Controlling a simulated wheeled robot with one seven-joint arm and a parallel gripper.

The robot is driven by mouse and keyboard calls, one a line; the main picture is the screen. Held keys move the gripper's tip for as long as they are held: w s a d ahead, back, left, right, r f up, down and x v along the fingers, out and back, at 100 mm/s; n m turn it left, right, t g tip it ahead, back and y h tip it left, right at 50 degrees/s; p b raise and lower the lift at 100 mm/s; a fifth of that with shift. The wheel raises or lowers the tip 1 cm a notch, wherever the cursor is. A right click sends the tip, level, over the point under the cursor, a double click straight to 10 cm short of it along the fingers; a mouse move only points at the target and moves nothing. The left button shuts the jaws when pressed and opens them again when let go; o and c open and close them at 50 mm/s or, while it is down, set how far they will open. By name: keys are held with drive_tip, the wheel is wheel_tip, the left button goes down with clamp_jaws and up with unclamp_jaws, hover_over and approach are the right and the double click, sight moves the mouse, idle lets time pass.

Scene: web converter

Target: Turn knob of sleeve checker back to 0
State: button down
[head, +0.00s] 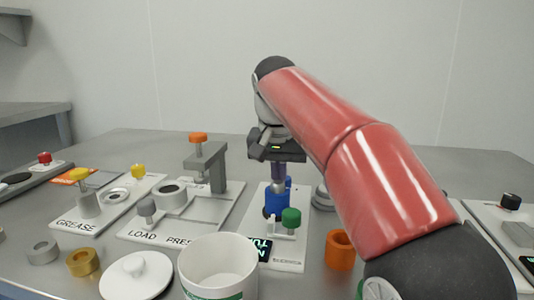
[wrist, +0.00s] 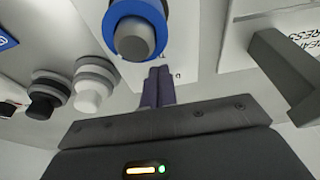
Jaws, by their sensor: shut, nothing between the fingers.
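A white station plate (head: 290,258) stands in the middle of the bench; its label is too small to read, so I cannot confirm it is the sleeve checker. On it are a blue part (head: 284,188), a green knob (head: 291,216) and a dark display (head: 259,247). The wrist view shows a grey knob (wrist: 134,40) inside a blue ring (wrist: 156,14), with small unreadable marks on the plate. My gripper (head: 278,186) points down at the blue part, fingers closed and empty. In the wrist view its fingertips (wrist: 158,72) are just beside the ring; contact is unclear.
The load press (head: 205,225) stands left, the grease station (head: 100,205) farther left. A white cup (head: 215,262), a lid (head: 136,276) and an orange ring (head: 340,250) lie in front. My arm hides much of the right side.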

drive_tip(key=shift+w+d, duration=0.1)
drive_tip(key=shift+w, duration=0.1)
drive_tip(key=shift+s+d+p, duration=0.1)
drive_tip(key=shift+d+p, duration=0.45)
drive_tip(key=shift+p, duration=1.25)
drive_tip(key=shift+s, duration=0.35)
wheel_tip(320, 180, up, 3)
drive_tip(key=shift+a+f+p, duration=0.1)
drive_tip(key=shift+f+p, duration=0.05)
drive_tip(key=shift+p, duration=0.7)
drive_tip(key=shift+r, duration=1.65)
